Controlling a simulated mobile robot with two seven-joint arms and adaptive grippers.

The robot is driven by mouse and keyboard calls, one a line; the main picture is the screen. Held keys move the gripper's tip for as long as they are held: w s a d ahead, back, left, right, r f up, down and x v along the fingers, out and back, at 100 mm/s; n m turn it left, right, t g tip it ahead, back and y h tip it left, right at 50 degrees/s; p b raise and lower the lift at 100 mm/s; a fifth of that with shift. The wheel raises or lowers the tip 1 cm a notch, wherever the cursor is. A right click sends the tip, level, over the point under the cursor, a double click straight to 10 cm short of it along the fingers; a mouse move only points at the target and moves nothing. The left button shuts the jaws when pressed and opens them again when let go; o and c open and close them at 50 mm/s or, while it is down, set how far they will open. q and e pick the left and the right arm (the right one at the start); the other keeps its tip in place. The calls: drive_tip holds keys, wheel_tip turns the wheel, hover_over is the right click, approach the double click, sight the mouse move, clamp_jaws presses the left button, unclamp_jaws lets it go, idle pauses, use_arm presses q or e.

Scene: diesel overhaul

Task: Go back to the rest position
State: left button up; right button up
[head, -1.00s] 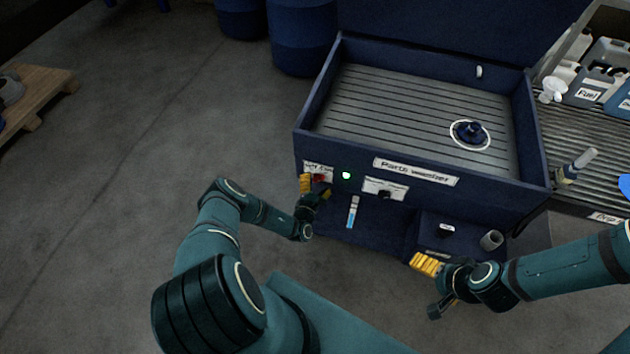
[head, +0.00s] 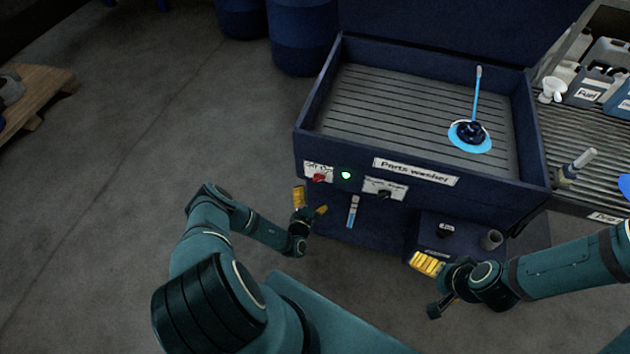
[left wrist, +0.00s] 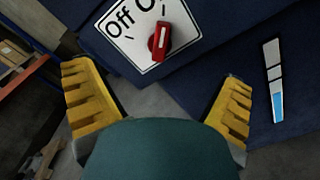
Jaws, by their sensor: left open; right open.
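My left gripper (head: 310,203) is open and empty, just in front of the parts washer's front panel, below and left of the red switch knob (head: 319,178). In the left wrist view its two yellow fingers (left wrist: 158,105) are spread apart. The red knob (left wrist: 160,41) shows there on its white Off/On plate, ahead of the fingers and apart from them. My right gripper (head: 424,263) is open near the washer's lower right front, with nothing seen in it. The parts washer (head: 340,150) has a green lamp (head: 346,175) lit, and blue fluid runs onto the dark part (head: 470,131) in its basin.
A level gauge (head: 352,211) is on the washer's front. A rack with fuel jugs (head: 594,88) stands at the right. Blue drums (head: 302,40) stand behind.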

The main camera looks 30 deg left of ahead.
use_arm(q)
drive_tip(key=shift+s+d, duration=0.2)
drive_tip(key=shift+s, duration=0.5)
